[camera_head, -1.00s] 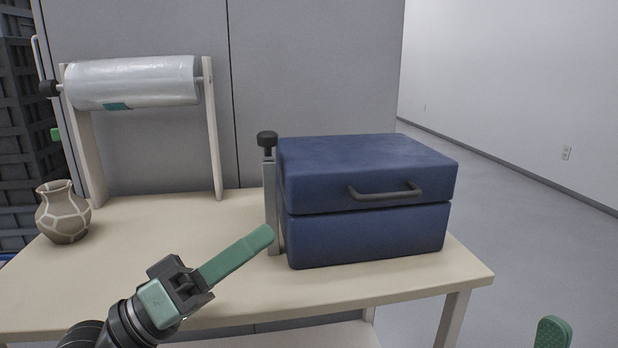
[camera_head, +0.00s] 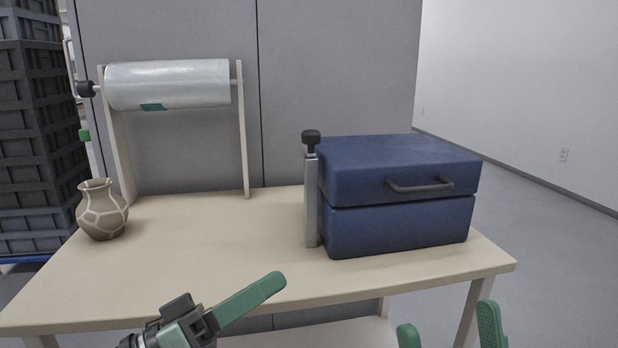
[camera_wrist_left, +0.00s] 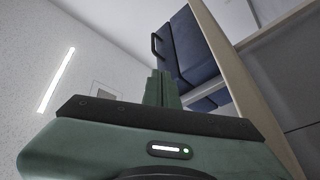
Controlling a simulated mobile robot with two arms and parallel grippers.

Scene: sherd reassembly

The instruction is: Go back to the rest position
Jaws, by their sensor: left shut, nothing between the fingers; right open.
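My left gripper (camera_head: 272,286) is shut and empty in the head view, in front of the table's front edge, its green fingers pointing up and right. It also shows in the left wrist view (camera_wrist_left: 160,82), with its fingers together and nothing between them. My right gripper (camera_head: 450,330) shows only as two green fingertips at the bottom edge of the head view, apart from each other with nothing seen between them. The rest of my right arm is out of view.
A table (camera_head: 200,265) bears a reassembled-looking vase (camera_head: 102,212) at left, a roll of clear film (camera_head: 168,84) on a stand, and a closed blue case (camera_head: 400,225) at right. A grey post with a black knob (camera_head: 311,195) stands beside the case. The table's middle is clear.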

